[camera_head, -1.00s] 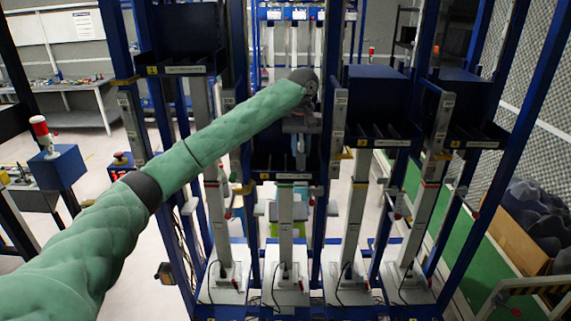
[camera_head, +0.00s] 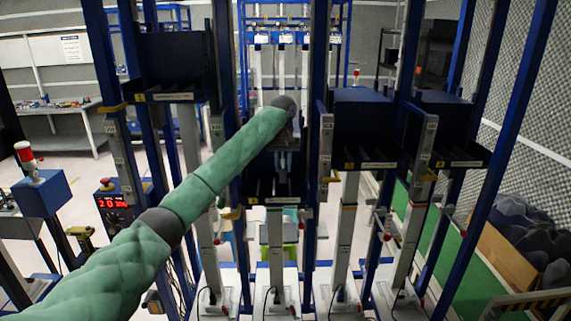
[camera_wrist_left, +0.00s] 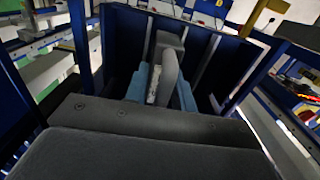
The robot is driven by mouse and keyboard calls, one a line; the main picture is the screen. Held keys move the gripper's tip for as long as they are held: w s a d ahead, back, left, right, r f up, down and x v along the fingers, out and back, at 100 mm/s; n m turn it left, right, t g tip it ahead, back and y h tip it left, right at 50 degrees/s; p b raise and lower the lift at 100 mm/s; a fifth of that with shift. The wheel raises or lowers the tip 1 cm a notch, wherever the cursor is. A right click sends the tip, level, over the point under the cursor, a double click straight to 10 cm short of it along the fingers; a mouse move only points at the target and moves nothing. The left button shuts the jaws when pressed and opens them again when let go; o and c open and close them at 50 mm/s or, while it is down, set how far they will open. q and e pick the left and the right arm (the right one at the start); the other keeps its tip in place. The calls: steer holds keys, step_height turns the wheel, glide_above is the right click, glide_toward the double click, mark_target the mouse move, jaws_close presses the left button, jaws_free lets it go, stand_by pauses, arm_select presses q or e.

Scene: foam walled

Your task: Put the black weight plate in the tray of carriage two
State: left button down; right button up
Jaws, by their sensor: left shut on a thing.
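My left gripper (camera_head: 284,162) reaches down into the blue tray of carriage two (camera_head: 262,199), second from the left. In the head view the arm and wrist hide the plate. My right gripper is not in view.
Carriage one (camera_head: 178,70) stands higher on the left. Carriage three (camera_head: 368,115) and carriage four (camera_head: 445,120) stand to the right. Blue posts rise close on both sides of the arm. A red display (camera_head: 113,202) and a box of dark lumps (camera_head: 520,240) stand farther out.

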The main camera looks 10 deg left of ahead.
arm_select(q)
steer(key=shift+w+a+f, duration=0.3)
steer(key=shift+w+f, duration=0.1)
steer(key=shift+w, duration=0.3)
steer(key=shift+f, duration=2)
steer(key=shift+f, duration=0.15)
steer(key=shift+f, duration=0.4)
steer(key=c, duration=1.2)
jaws_free()
steer(key=shift+f, duration=0.1)
steer(key=shift+o, duration=0.2)
steer(key=shift+s, duration=0.1)
